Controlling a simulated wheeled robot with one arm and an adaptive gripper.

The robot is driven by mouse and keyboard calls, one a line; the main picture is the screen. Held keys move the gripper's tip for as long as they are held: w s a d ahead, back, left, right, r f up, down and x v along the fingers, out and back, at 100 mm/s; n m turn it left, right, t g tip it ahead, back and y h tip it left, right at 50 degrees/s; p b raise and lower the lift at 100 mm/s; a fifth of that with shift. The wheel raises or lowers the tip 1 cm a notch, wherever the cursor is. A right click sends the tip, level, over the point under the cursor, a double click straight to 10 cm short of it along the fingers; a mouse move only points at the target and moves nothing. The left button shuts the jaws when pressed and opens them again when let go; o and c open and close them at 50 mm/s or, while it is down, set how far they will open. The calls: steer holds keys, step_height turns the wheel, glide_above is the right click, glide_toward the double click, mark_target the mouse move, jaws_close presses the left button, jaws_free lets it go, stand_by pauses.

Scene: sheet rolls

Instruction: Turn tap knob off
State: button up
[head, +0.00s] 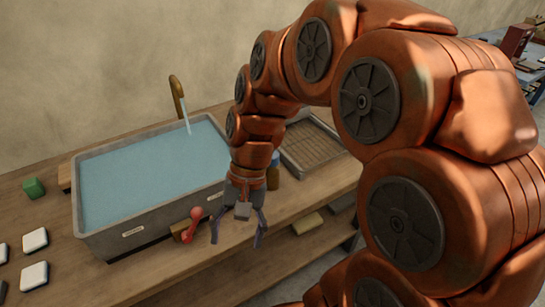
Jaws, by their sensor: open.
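The brass tap spout (178,96) rises behind a grey basin (135,235) at the wall. A pale stream of water (187,122) runs from it into the basin, which holds blue water. A red knob (192,225) with a lever-like shape sits at the basin's front right, by a small wooden block. My gripper (237,240) points down in front of the basin's right corner. Its two fingers are spread apart with nothing between them. The left finger is just right of the red knob; I cannot tell whether they touch.
A metal rack tray (312,147) lies right of the basin, partly behind my arm. A blue-and-tan container (273,168) is half hidden by my arm. A green block (33,188) and several white tiles (35,240) lie left. A lower shelf (250,272) runs underneath.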

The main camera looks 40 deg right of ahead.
steer(key=w+d+m+t+y, duration=0.1)
steer(key=w+d+m+y, duration=0.2)
steer(key=w+m, duration=0.3)
steer(key=m+t+y+b, duration=0.35)
steer(key=m+t, duration=0.55)
steer(key=m, duration=0.4)
glide_toward(276, 154)
steer(key=p+x, duration=0.1)
steer(key=x, duration=0.3)
steer(key=shift+p+x, duration=0.5)
steer(key=shift+x, duration=3.2)
steer(key=shift+d, duration=0.1)
steer(key=c, duration=1.2)
steer(key=shift+o, duration=0.2)
